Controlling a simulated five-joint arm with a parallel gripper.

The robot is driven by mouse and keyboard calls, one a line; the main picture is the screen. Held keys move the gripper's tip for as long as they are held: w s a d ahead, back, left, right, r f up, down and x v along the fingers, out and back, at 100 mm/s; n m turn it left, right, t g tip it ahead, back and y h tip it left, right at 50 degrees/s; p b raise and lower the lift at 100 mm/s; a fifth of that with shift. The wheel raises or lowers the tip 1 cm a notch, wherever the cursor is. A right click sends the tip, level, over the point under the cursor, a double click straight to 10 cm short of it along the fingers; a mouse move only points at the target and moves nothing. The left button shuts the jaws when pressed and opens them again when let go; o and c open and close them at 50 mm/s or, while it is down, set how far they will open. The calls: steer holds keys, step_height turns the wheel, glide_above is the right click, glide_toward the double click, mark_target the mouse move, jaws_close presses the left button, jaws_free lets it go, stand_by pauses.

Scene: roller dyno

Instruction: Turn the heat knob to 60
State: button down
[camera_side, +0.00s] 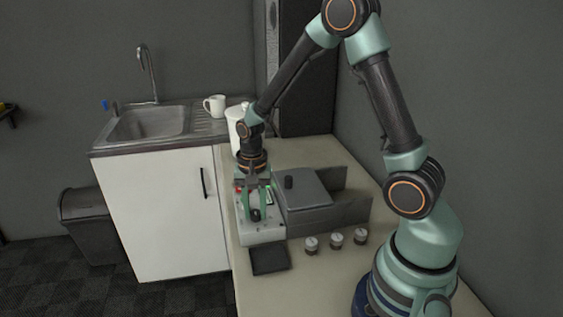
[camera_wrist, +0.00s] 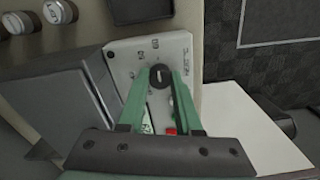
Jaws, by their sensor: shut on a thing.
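The heat knob is a small round black knob (camera_wrist: 159,76) with a light pointer line, on a pale grey control panel (camera_wrist: 178,47) with printed numbers. In the side view the knob (camera_side: 255,215) shows low between my green fingers. My gripper (camera_wrist: 160,82) points down at the panel, with its two fingertips closed on either side of the knob. The pointer line looks roughly upright in the wrist view. A red part (camera_wrist: 170,131) shows on the panel behind the knob, partly hidden by my gripper.
A grey box with a lidded top (camera_side: 304,188) stands right of the panel. Several small weights, such as one (camera_side: 311,245), stand in front of it. A dark pad (camera_side: 269,260) lies before the panel. A white jug (camera_side: 236,125), a mug (camera_side: 214,105) and a sink (camera_side: 148,123) are behind.

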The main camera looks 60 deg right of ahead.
steer(key=c, duration=0.6)
jaws_free()
step_height(320, 180, up, 12)
steer(key=shift+r, duration=0.1)
step_height(320, 180, up, 4)
steer(key=n+t, duration=0.2)
steer(key=n, duration=0.2)
glide_above(256, 213)
steer(key=s+a, duration=0.2)
steer(key=s+a+r+n+t, duration=0.2)
steer(key=s+r+n+t, duration=0.1)
steer(key=s+n, duration=0.3)
steer(key=shift+a+r+n+t, duration=0.3)
steer(key=shift+a+r+n, duration=0.05)
steer(key=shift+n, duration=0.55)
